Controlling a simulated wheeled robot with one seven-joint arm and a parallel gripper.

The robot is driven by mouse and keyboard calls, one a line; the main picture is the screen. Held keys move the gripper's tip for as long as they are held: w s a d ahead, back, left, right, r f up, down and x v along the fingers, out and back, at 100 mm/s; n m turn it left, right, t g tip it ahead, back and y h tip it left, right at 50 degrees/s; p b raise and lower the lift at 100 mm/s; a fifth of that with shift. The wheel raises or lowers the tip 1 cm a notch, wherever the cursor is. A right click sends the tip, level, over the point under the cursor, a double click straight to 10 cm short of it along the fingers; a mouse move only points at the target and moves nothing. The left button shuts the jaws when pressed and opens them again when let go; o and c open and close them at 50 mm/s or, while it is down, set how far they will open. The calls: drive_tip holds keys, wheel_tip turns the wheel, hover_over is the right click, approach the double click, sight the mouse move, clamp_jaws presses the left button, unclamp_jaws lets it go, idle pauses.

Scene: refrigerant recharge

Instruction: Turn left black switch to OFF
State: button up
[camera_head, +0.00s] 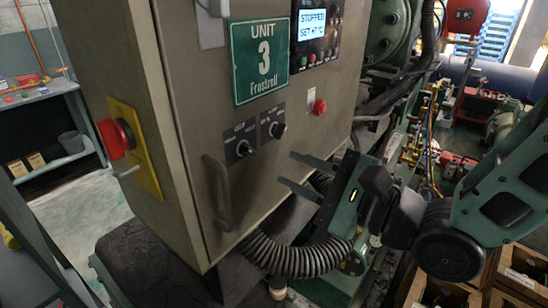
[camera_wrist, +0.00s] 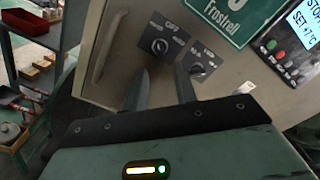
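The left black switch (camera_head: 243,148) is a rotary knob on a dark plate on the front of the grey-brown cabinet. It also shows in the wrist view (camera_wrist: 159,46), with lettering above it that seems to read OFF. Its exact setting is too small to tell. A similar right black switch (camera_head: 276,129) sits beside it and also shows in the wrist view (camera_wrist: 196,69). My gripper (camera_head: 287,167) is open and empty, its two fingers apart and pointing at the panel, to the right of and below the left switch. In the wrist view the fingertips (camera_wrist: 162,70) lie just below the left switch, apparently not touching it.
A vertical handle (camera_head: 218,193) is on the cabinet door left of the switches. A green Unit 3 sign (camera_head: 260,60) and a display panel (camera_head: 318,32) are above. A red knob (camera_head: 115,139) juts from the cabinet's left side. A corrugated hose (camera_head: 290,257) runs below my gripper.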

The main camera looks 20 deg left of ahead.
sight(253, 152)
drive_tip(key=b+x, duration=0.1)
drive_tip(key=x, duration=0.6)
drive_tip(key=shift+w+a, duration=0.1)
drive_tip(key=shift+a, duration=0.2)
drive_tip(key=shift+c, duration=0.3)
drive_tip(key=shift+d, duration=0.1)
clamp_jaws()
